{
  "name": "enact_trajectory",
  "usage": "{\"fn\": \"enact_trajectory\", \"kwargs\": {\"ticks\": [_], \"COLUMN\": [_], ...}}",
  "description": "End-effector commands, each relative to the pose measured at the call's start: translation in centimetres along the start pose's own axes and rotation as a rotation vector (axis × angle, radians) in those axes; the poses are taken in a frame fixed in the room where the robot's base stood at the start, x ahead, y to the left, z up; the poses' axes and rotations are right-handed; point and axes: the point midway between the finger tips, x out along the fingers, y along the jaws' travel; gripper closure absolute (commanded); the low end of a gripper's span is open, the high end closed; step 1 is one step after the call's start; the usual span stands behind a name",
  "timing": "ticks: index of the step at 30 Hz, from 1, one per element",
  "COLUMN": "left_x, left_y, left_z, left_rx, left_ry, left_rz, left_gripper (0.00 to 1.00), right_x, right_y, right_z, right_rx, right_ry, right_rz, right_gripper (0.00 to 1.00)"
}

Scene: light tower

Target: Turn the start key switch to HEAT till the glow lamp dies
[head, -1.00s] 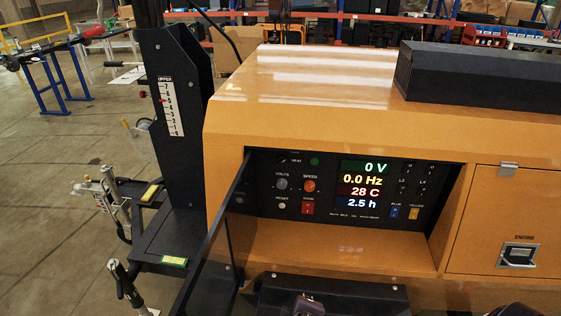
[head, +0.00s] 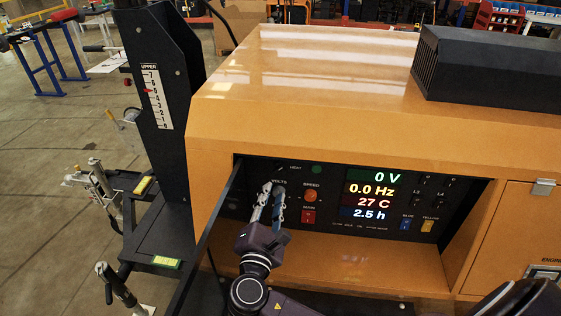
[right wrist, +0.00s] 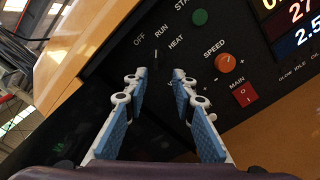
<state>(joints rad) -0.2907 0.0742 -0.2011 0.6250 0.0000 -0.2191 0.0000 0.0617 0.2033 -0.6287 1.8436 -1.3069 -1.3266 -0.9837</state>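The start key switch (head: 281,168) is a small dark switch at the upper left of the black control panel. In the right wrist view the key switch (right wrist: 156,53) sits below the labels OFF, RUN and HEAT; its exact setting is hard to tell. My right gripper (head: 272,189) is open and empty in front of the panel, its fingers hiding the VOLTS knob. In the right wrist view the fingertips (right wrist: 156,76) are apart, just below the switch and not closed on it. The GLOW label (right wrist: 285,77) shows under the displays; no lit lamp is visible there. My left gripper is not in view.
A green button (head: 317,169), an orange SPEED knob (head: 310,195) and a red MAIN switch (head: 308,217) are close by. Displays (head: 372,192) read 0 V, 0.0 Hz, 27 C and 2.5 h. An open dark door (head: 215,225) stands left of the recess.

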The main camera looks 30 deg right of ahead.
Motion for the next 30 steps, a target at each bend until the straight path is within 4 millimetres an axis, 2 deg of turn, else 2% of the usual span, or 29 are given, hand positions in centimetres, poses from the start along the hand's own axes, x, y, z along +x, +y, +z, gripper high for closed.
{"fn": "enact_trajectory", "kwargs": {"ticks": [3, 6, 13, 16, 21, 27, 30], "left_x": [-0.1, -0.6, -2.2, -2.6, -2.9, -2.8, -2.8], "left_y": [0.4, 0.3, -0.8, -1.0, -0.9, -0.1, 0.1], "left_z": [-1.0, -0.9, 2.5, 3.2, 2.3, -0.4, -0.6], "left_rx": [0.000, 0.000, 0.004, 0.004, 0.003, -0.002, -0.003], "left_ry": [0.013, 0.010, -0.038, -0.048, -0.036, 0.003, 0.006], "left_rz": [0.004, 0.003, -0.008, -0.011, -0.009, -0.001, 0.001], "left_gripper": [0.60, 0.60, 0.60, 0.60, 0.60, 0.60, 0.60], "right_x": [0.2, 1.1, 4.9, 6.3, 7.6, 7.8, 7.8], "right_y": [0.3, 0.5, 0.6, 0.5, 0.4, 0.3, 0.3], "right_z": [0.1, 0.2, 0.3, 0.2, 0.1, 0.0, 0.0], "right_rx": [-0.011, -0.014, -0.014, -0.013, -0.011, -0.009, -0.009], "right_ry": [-0.005, -0.006, -0.007, -0.006, -0.004, -0.003, -0.003], "right_rz": [0.010, 0.012, 0.010, 0.010, 0.009, 0.008, 0.008], "right_gripper": [0.75, 0.75, 0.75, 0.75, 0.75, 0.75, 0.76]}}
